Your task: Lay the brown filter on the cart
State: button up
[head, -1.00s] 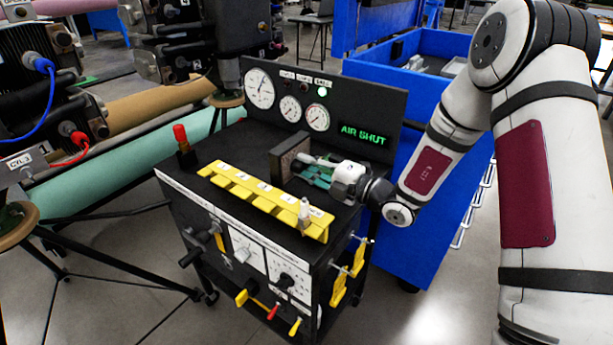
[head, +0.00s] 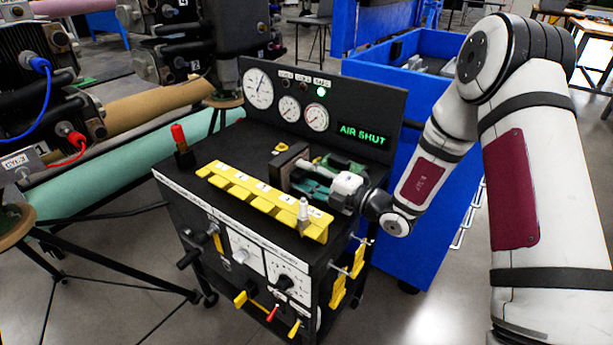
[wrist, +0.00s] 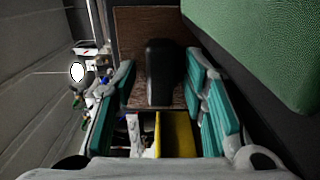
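The brown filter (head: 288,166), a squarish block with dark edges, is over the cart's black top (head: 232,150), behind the yellow rail. In the wrist view its brown face (wrist: 134,50) is toward my gripper, with a black stub (wrist: 163,75) standing out from it. My gripper (head: 313,180) is just right of the filter. In the wrist view its teal fingers (wrist: 155,95) are apart, one on each side of the stub, with gaps visible. The filter's underside is hidden, so I cannot tell whether it rests fully on the top.
A green object (head: 345,168) is close behind my gripper and fills the wrist view's upper right (wrist: 255,50). A yellow slotted rail (head: 262,200) runs along the cart's front. A small yellow-topped part (head: 281,148) is behind the filter. The gauge panel (head: 318,100) reads AIR SHUT.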

jog(key=p+v, duration=0.1)
jog(key=v, duration=1.1)
jog(key=shift+r, duration=0.1)
